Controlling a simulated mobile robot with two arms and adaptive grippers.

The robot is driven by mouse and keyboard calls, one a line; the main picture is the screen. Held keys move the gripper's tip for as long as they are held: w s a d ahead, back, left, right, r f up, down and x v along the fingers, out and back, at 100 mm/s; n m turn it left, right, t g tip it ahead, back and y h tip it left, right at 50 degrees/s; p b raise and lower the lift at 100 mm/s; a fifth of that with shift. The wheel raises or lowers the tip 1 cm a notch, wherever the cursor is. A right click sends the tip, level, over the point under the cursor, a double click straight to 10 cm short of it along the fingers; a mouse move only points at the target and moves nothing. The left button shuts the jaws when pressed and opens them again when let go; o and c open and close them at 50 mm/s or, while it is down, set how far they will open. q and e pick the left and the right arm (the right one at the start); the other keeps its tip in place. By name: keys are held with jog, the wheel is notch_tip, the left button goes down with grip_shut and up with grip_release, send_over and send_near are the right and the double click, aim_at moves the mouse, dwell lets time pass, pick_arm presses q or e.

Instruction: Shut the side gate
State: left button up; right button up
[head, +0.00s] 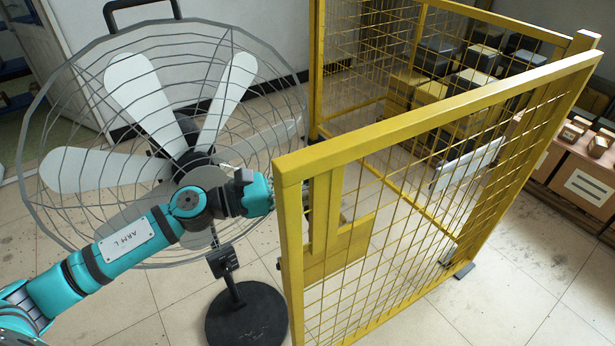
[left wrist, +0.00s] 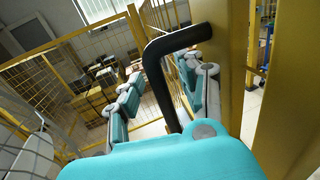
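The yellow mesh side gate (head: 435,118) stands open, swung out from the enclosure with a gap between its free edge and the yellow post (head: 316,65). My left arm reaches in from the left in the head view, and its gripper is mostly hidden behind the gate's near upright. In the left wrist view, a black bent handle (left wrist: 160,75) sits on the yellow upright. My left gripper (left wrist: 158,88) has its teal and grey fingers spread apart, with the handle's bar between them. Contact cannot be told. My right gripper is not in view.
A large caged fan (head: 150,110) on a round black base (head: 246,316) stands close beside my left arm. Several yellow and dark boxes (head: 430,92) lie inside the enclosure. Tiled floor is clear in front of the gate.

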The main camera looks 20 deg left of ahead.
pick_arm(q)
jog(key=shift+c, duration=0.2)
grip_shut()
jog(key=shift+w+d+f, duration=0.1)
